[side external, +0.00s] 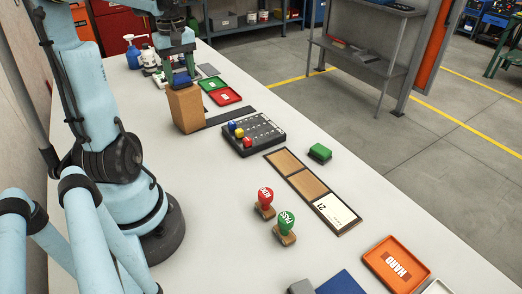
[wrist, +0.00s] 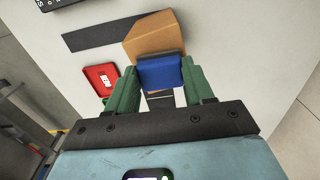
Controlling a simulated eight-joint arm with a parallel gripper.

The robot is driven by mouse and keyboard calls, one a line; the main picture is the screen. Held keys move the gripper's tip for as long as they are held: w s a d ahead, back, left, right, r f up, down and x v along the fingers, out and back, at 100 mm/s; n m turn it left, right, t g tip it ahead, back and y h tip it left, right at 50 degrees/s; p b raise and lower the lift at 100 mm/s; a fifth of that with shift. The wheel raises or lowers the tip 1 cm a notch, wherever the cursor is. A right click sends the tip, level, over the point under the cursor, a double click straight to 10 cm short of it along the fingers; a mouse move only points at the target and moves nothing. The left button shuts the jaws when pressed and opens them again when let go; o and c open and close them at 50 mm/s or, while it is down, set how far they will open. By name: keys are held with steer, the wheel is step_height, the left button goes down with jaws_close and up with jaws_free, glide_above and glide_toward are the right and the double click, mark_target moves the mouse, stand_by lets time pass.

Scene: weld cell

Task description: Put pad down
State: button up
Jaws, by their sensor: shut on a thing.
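The blue pad (side external: 181,79) is between the green fingers of my gripper (side external: 179,68) at the far end of the table. In the wrist view the blue pad (wrist: 161,71) sits between the two green fingers, and my gripper (wrist: 162,88) is shut on it. A brown block (side external: 186,109) stands upright just below the pad in the side view. In the wrist view the block (wrist: 150,36) is partly hidden behind the pad. I cannot tell whether the pad touches the block.
A red tray (side external: 227,96) and a green tray (side external: 213,84) lie right of the block. A dark board (side external: 254,134) with coloured pieces, a green block (side external: 320,153), and red (side external: 265,197) and green (side external: 286,221) stamps stand nearer. A blue spray bottle (side external: 134,52) is behind.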

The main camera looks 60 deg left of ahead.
mark_target(181, 76)
steer(key=shift+f, duration=0.15)
steer(key=o, duration=1)
step_height(181, 76, up, 12)
steer(key=w+d+f+m+t, duration=0.2)
steer(key=d+f+m, duration=0.2)
steer(key=d, duration=0.6)
steer(key=w+d+f+m+t, duration=0.2)
steer(key=w+d+f+m, duration=0.1)
steer(key=d+m, duration=0.5)
steer(key=w+d+f+m+t, duration=0.3)
steer(key=d+f+m, duration=0.2)
steer(key=d, duration=0.7)
steer(key=shift+d+f+m, duration=0.3)
steer(key=shift+f+m, duration=0.05)
steer(key=shift+m, duration=0.15)
